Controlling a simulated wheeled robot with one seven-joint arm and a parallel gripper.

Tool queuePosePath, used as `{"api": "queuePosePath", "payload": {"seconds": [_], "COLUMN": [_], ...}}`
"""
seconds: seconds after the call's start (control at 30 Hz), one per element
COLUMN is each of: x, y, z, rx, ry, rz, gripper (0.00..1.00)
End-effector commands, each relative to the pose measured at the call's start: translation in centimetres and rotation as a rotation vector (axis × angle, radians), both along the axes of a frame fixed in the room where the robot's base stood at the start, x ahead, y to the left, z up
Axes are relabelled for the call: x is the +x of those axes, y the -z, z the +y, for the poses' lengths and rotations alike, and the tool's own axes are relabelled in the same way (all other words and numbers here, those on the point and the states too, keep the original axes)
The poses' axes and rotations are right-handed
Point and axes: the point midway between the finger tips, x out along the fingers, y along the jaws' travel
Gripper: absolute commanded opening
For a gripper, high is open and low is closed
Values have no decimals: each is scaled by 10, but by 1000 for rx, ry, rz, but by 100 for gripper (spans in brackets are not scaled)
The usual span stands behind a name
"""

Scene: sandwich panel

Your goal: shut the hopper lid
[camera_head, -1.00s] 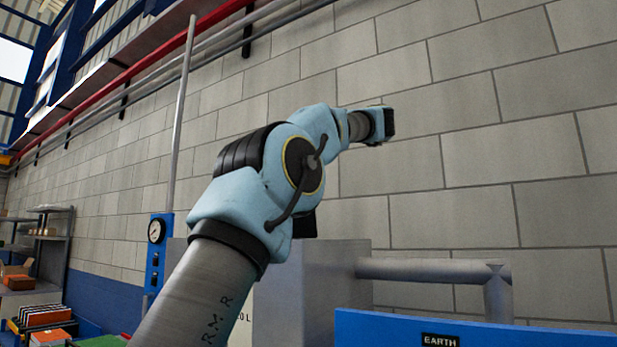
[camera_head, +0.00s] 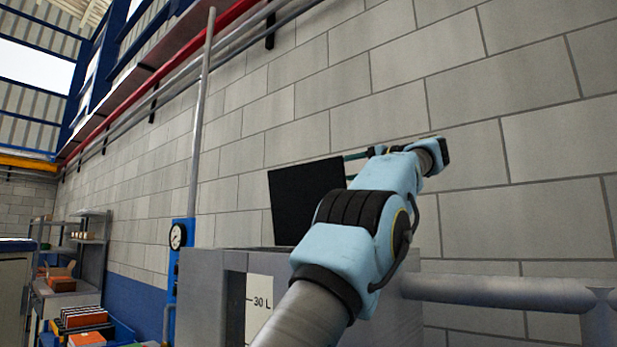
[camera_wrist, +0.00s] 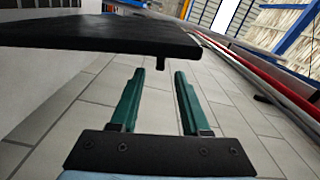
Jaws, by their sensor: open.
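The hopper (camera_head: 208,282) is a grey metal box with a "30 L" level window on its front, partly hidden by my arm. Its black lid (camera_head: 302,198) stands open, raised steeply above the top, leaning slightly. In the wrist view the lid (camera_wrist: 95,37) is a dark slab seen nearly edge-on, across the upper left. My gripper (camera_head: 352,157) is at the lid's upper right edge, its teal fingers pointing left. In the wrist view the open gripper (camera_wrist: 159,74) has nothing between its fingers. I cannot tell whether a finger touches the lid.
The block wall (camera_head: 480,150) rises behind the hopper. A grey pipe (camera_head: 500,291) runs right from it. A blue gauge panel (camera_head: 180,262) and an upright pipe (camera_head: 201,130) are at its left. Shelves (camera_head: 85,255) and orange boxes stand farther left.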

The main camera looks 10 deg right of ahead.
Motion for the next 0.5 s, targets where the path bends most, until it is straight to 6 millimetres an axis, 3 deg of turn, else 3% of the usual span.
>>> {"api": "queuePosePath", "payload": {"seconds": [0.17,0.5], "x": [13,60], "y": [0,-1], "z": [13,55], "rx": [2,1], "ry": [-7,-6], "rz": [4,4], "gripper": [46,46]}}
